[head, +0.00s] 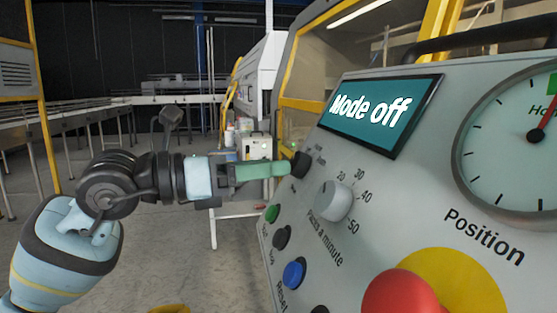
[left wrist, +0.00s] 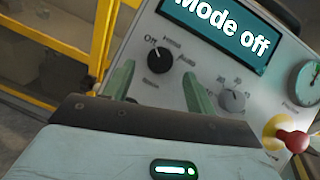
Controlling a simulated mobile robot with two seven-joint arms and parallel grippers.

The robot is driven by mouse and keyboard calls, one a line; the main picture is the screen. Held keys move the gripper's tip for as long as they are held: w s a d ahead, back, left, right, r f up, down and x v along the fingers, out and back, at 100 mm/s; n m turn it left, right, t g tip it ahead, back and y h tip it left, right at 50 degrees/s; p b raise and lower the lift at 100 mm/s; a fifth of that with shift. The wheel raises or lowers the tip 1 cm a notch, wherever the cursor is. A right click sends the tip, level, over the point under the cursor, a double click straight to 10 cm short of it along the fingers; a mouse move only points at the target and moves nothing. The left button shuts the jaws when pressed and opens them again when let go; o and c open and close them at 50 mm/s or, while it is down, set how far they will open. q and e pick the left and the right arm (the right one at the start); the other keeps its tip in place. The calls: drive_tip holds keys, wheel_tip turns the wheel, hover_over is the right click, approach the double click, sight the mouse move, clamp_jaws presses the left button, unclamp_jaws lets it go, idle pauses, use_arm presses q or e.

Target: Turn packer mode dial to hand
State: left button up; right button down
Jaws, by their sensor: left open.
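The black mode dial (head: 300,165) sits on the sloping grey panel, below and left of a teal screen (head: 380,112) that reads "Mode off". In the left wrist view the dial (left wrist: 158,62) has small labels around it, too blurred to read surely. My left gripper (head: 287,169) reaches in from the left with its green fingers at the dial. In the left wrist view its fingers (left wrist: 158,72) are open, one on each side of the dial, with gaps visible. I cannot tell whether they touch it. My right gripper is not in view.
A grey packs-a-minute knob (head: 333,201) is close to the right of the dial. Green (head: 272,213), black (head: 282,237) and blue (head: 294,272) buttons lie below. A red emergency button (head: 402,292) is at lower right, under a round position gauge (head: 515,140). Left floor is open.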

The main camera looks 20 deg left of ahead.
sight(299, 165)
use_arm(q)
drive_tip(key=shift+x, duration=1.45)
drive_tip(key=shift+c, duration=0.2)
drive_tip(key=c, duration=0.9)
